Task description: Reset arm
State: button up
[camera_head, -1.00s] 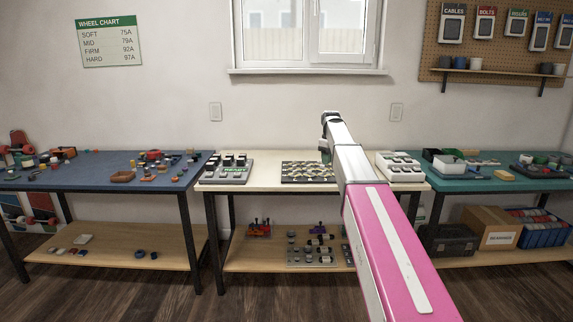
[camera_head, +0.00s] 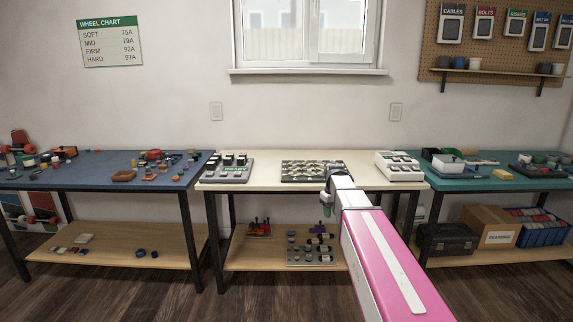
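My arm, pink with a white stripe, reaches up from the lower right of the head view. Its grey end, with my gripper (camera_head: 326,204), is in front of the front edge of the cream middle table (camera_head: 265,172). The gripper is small and dark here, and I cannot tell whether its fingers are open or shut. I see nothing clearly held in it.
The middle table bears a grey READY tray (camera_head: 229,175), a dark tray (camera_head: 291,178) of small parts and a white tray (camera_head: 384,172). A blue table (camera_head: 95,180) stands left and a teal table (camera_head: 470,183) right. Lower shelves hold boxes and parts.

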jog(key=s+f+m, duration=0.2)
jog(key=s+f, duration=0.5)
jog(key=s, duration=0.5)
jog(key=s+f+m, duration=0.3)
jog(key=s+f, duration=0.5)
jog(key=s, duration=0.3)
jog(key=shift+s, duration=0.4)
jog(key=shift+w+d, duration=0.1)
